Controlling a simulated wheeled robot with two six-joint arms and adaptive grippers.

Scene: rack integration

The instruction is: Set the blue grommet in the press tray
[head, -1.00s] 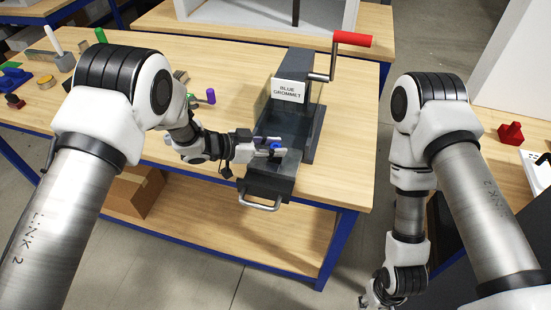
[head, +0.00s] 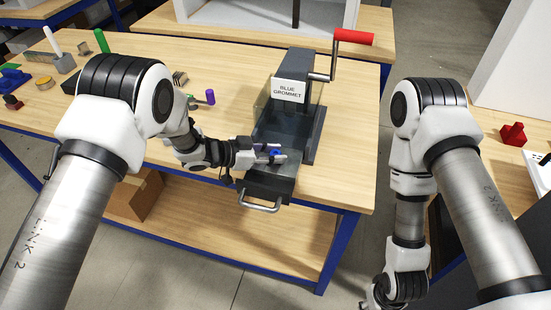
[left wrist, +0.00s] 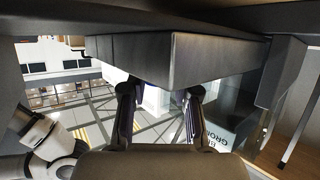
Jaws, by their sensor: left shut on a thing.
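The blue grommet (head: 275,153) is between the fingertips of my left gripper (head: 272,155), which is shut on it. Both are over the dark pull-out tray (head: 262,189) of the press (head: 299,125). I cannot tell from the head view whether the grommet touches the tray. In the left wrist view the fingers (left wrist: 160,92) point at a grey metal block, and the grommet cannot be made out. My right gripper (head: 376,297) hangs low at the bottom edge, too small and cut off to read.
The press carries a "BLUE GROMMET" label (head: 288,91), a crank with a red handle (head: 353,37) and a tray handle (head: 260,207). A purple-topped part (head: 210,97) and several other parts lie at the left on the wooden table (head: 225,65). A red part (head: 513,134) sits at right.

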